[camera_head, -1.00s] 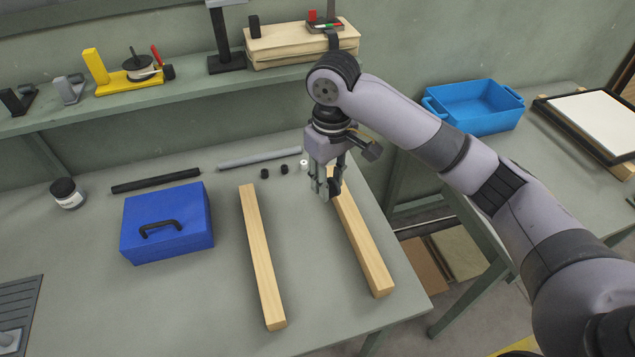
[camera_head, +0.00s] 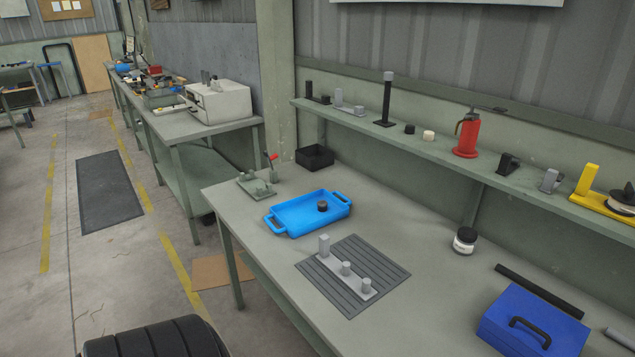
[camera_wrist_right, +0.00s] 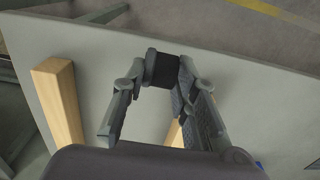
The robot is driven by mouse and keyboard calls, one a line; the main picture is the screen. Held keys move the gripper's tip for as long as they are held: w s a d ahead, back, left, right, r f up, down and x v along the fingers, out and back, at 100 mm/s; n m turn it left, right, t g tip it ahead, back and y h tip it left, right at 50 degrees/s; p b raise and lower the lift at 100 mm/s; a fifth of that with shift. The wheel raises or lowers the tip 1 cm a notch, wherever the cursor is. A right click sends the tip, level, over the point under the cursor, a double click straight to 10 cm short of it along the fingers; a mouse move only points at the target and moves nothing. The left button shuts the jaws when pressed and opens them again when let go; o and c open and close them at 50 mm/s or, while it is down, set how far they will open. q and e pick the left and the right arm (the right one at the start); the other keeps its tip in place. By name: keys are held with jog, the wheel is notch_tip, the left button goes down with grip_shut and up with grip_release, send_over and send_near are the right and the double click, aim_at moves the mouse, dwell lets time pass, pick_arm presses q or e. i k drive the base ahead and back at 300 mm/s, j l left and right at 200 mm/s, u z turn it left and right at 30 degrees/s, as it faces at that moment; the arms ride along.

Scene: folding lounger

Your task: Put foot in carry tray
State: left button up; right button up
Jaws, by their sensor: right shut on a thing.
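The carry tray (camera_head: 293,218) is a shallow bright blue tray with two handles, near the left end of the workbench in the head view. One small dark round foot (camera_head: 322,206) sits in it. In the right wrist view my right gripper (camera_wrist_right: 162,72) is shut on another short black foot (camera_wrist_right: 161,69), held between its fingertips above the bench. The right gripper is outside the head view, away from the tray. My left gripper is in neither view now.
A grey slatted mat (camera_head: 345,290) with a light grey pegged block (camera_head: 345,268) lies near the tray. A black bin (camera_head: 315,157), a grey-green clamp fixture (camera_head: 257,185), a jar (camera_head: 465,240) and a blue box (camera_head: 530,325) stand on the bench. Wooden beams (camera_wrist_right: 58,98) show below the right gripper.

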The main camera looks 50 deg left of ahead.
aim_at(296, 221)
jog(key=j+u, duration=0.15)
jog(key=j, duration=0.3)
jog(key=j+u, duration=0.1)
jog(key=j, duration=0.35)
jog(key=i+j+u, duration=0.15)
jog(key=j, duration=0.3)
jog(key=j+u, duration=0.15)
jog(key=j, duration=0.25)
jog(key=i+j+u, duration=0.15)
jog(key=j, duration=0.3)
jog(key=i+j+u, duration=0.1)
jog(key=j, duration=0.3)
